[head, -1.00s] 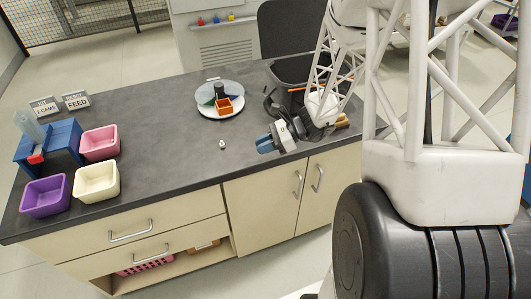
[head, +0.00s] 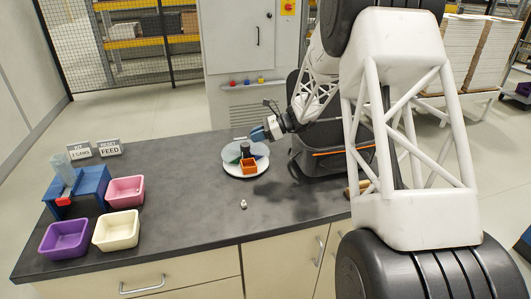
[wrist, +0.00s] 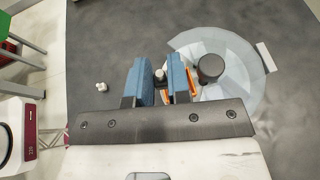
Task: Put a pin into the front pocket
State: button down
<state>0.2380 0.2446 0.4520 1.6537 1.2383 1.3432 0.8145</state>
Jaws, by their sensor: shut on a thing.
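My gripper (head: 258,133) is raised above the right back side of a round dish. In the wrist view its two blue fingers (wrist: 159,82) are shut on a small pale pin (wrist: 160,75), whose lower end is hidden. The round dish (head: 232,168) has clear sectors, a dark central knob (head: 245,150) and an orange square pocket (head: 249,167) at its near side. In the wrist view the orange pocket (wrist: 193,84) is partly hidden behind the right finger. Another small pale pin (head: 243,204) stands on the counter in front of the dish; it also shows in the wrist view (wrist: 101,87).
Purple (head: 64,239), cream (head: 116,230) and pink (head: 125,191) bins stand on the left of the dark counter (head: 190,200), beside a blue feeder (head: 88,187). A dark bin (head: 335,160) stands right of the dish. The middle of the counter is clear.

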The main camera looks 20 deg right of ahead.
jog(key=shift+w+a+r, duration=0.15)
jog(key=shift+w+r, duration=0.1)
jog(key=shift+w, duration=0.2)
jog(key=shift+w+a+r, duration=0.1)
jog(key=shift+w+r, duration=0.1)
jog(key=shift+w, duration=0.25)
jog(key=shift+f, duration=0.2)
jog(key=shift+f, duration=2.8)
jog(key=c, duration=1)
grip_release()
jog(key=shift+d, duration=0.1)
